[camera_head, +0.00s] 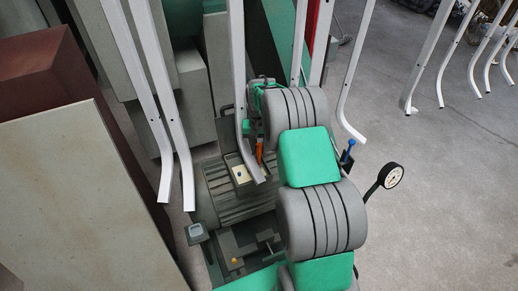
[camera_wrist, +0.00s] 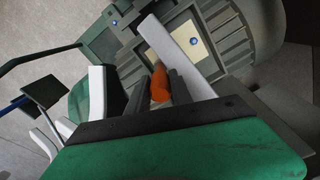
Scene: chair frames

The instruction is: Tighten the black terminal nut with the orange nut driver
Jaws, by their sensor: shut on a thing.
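The orange nut driver (camera_wrist: 159,84) is between the dark fingers of my gripper (camera_wrist: 160,88) in the wrist view. In the head view the orange driver (camera_head: 259,151) shows as a small upright piece below my gripper (camera_head: 257,137), partly hidden by a white chair leg. My gripper is shut on it. A cream plate (camera_wrist: 157,43) with a small blue-centred round piece (camera_wrist: 194,41) lies beyond the driver. The plate also shows in the head view (camera_head: 241,177), left of the driver. I cannot make out the black terminal nut. The driver's tip is not clearly visible.
White chair legs (camera_head: 181,150) hang around the work area; one white bar (camera_wrist: 178,58) crosses close beyond the driver. A ribbed grey machine bed (camera_head: 225,205) surrounds the plate. A large box (camera_head: 85,190) stands left. Open grey floor (camera_head: 440,200) lies right.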

